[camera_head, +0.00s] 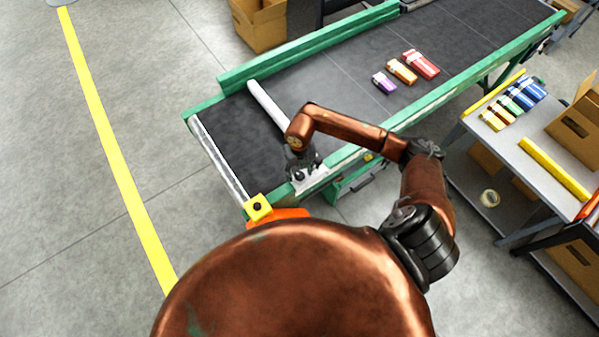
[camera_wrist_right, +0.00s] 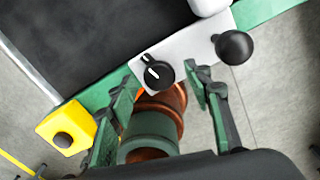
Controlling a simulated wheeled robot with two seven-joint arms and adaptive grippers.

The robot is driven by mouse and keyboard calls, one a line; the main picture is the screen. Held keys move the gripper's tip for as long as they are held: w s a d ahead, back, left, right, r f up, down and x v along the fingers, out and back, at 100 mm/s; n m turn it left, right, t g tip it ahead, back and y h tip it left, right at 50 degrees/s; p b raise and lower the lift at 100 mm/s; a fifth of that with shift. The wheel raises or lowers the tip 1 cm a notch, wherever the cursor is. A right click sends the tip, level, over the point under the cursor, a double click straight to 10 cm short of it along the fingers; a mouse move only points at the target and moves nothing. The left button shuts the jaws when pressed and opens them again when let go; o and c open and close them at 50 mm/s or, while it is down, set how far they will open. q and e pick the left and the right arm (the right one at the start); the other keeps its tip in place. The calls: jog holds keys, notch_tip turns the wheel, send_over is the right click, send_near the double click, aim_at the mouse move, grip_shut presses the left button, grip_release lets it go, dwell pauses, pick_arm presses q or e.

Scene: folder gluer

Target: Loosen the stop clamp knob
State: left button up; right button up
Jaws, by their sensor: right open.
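My right gripper (camera_head: 301,166) is over the near edge of the conveyor, above a white plate on the green rail. In the right wrist view its two fingers (camera_wrist_right: 163,78) are apart with nothing held. A black dial with a white mark (camera_wrist_right: 157,73) appears between the fingertips; I cannot tell whether they touch it. A round black ball knob (camera_wrist_right: 233,46) stands on the same white plate (camera_wrist_right: 190,46), right of the fingers. I cannot tell for certain which is the stop clamp knob. A white stop bar (camera_head: 268,105) lies across the belt. My left gripper is out of view.
A yellow box with a black button (camera_head: 258,207) sits at the conveyor's near left corner. Several small coloured cartons (camera_head: 402,71) lie on the belt (camera_head: 340,65). A grey table (camera_head: 500,150) with more cartons and a cardboard box (camera_head: 578,125) stands at the right.

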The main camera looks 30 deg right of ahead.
jog(key=shift+f, duration=0.3)
jog(key=shift+c, duration=0.6)
jog(key=c, duration=1)
